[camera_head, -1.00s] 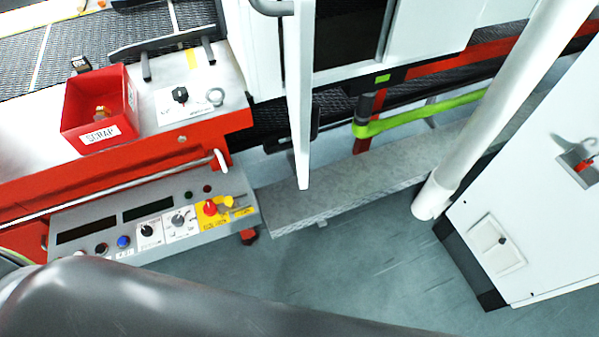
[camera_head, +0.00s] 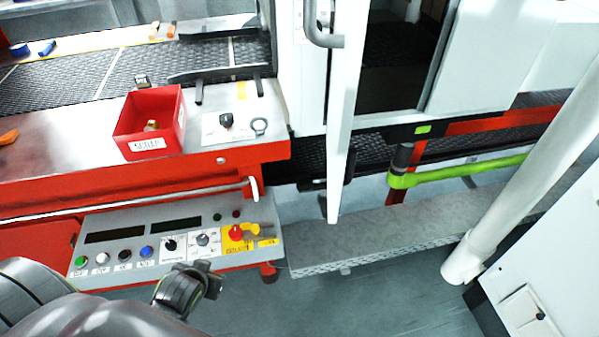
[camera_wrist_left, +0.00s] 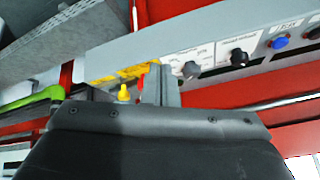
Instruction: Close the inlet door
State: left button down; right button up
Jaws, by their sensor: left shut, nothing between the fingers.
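The inlet door (camera_head: 345,120) is a white panel standing open, seen nearly edge-on, with a grey bar handle (camera_head: 314,25) on its left face. To its right is the dark opening (camera_head: 400,60) in the white machine housing. My left gripper (camera_head: 208,278) is shut and empty, low in front of the control panel, below and left of the door, touching neither handle nor door. In the left wrist view its closed fingers (camera_wrist_left: 160,85) show against the panel's knobs. My right gripper is not in view.
The control panel (camera_head: 180,238) with knobs and a red switch lies just beyond my left gripper. A grey step (camera_head: 380,230), green bar (camera_head: 455,172) and white post (camera_head: 530,170) lie to the right.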

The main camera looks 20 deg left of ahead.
aim_at(334, 171)
pick_arm(q)
jog(key=w+d+r+m+t+h, duration=0.1)
jog(key=w+r+t+h, duration=0.1)
jog(key=w+r+t, duration=0.5)
jog(key=w+r+m+t+h, duration=0.1)
jog(key=w+r+t+h, duration=0.15)
jog(key=r, duration=0.85)
jog(key=w+d+r+m+t+h, duration=0.1)
jog(key=w+r+m+t+h, duration=0.2)
jog(key=w+r, duration=0.45)
jog(key=s+d+r+m+g+h, duration=0.4)
jog(key=s+d+m+g+h, duration=0.2)
jog(key=m+g+h, duration=0.6)
jog(key=shift+n+g+h, duration=0.25)
jog(key=shift+n+g, duration=0.2)
jog(key=shift+n, duration=0.25)
jog(key=p+x, duration=0.1)
jog(key=x, duration=0.3)
jog(key=p+x, duration=0.1)
jog(key=x, duration=0.3)
jog(key=p+x, duration=0.1)
jog(key=x, duration=0.3)
jog(key=shift+w+d+r, duration=0.2)
jog(key=shift+d+r, duration=0.05)
jog(key=shift+d, duration=0.05)
jog(key=shift+w+d+f+p, duration=0.1)
jog(key=shift+w+d+p, duration=0.15)
jog(key=shift+d, duration=0.35)
